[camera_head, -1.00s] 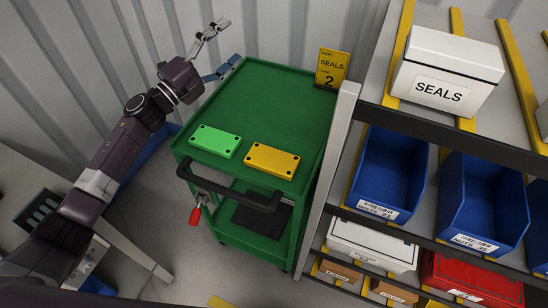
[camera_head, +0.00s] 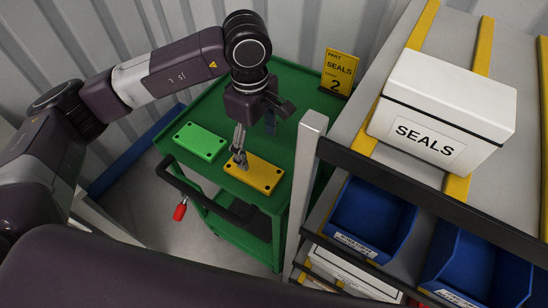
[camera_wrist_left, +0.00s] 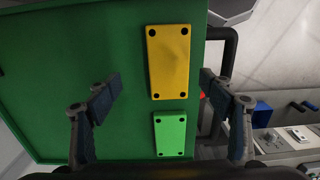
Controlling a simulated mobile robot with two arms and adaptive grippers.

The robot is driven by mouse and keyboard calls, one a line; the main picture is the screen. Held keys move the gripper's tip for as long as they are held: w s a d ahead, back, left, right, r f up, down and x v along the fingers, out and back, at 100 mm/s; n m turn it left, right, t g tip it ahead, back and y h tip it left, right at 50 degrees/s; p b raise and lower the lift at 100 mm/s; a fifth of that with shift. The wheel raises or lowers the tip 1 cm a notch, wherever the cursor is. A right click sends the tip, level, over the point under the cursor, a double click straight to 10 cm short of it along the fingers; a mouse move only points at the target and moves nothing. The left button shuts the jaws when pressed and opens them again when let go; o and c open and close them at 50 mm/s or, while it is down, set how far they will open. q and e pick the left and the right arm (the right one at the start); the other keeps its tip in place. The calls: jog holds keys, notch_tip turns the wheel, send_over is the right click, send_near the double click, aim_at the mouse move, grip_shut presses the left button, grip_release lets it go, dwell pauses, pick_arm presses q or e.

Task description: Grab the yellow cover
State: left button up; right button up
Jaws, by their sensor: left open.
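The yellow cover (camera_head: 253,174) is a flat rectangular plate with dark corner holes, lying on the top of the green cart (camera_head: 208,100). It also shows in the left wrist view (camera_wrist_left: 168,62), between the spread fingers and farther off. My left gripper (camera_head: 241,158) points down over the left part of the yellow cover in the head view. In the left wrist view the left gripper (camera_wrist_left: 160,95) is open with nothing between its fingers. Its height above the cover is hard to judge. My right gripper is not in view.
A green cover (camera_head: 200,141) lies beside the yellow one. A yellow SEALS sign (camera_head: 338,71) stands at the cart's back right. A shelf with a white SEALS box (camera_head: 443,105) and blue bins (camera_head: 371,222) stands close on the right. The cart's handle (camera_head: 205,196) is at the front.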

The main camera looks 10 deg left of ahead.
aim_at(255, 169)
pick_arm(q)
jog(key=shift+a+f, duration=0.25)
jog(key=shift+f, duration=0.05)
jog(key=f, duration=0.1)
jog(key=s+f+p, duration=0.1)
jog(key=f+p, duration=0.1)
jog(key=shift+s+a+f, duration=0.3)
jog(key=shift+s+f, duration=0.05)
jog(key=shift+s, duration=0.05)
jog(key=shift+w+d+f+p, duration=0.15)
jog(key=shift+f+p, duration=0.25)
jog(key=shift+f, duration=1.1)
jog(key=c, duration=1.1)
jog(key=shift+c, duration=1.4)
jog(key=shift+r, duration=0.15)
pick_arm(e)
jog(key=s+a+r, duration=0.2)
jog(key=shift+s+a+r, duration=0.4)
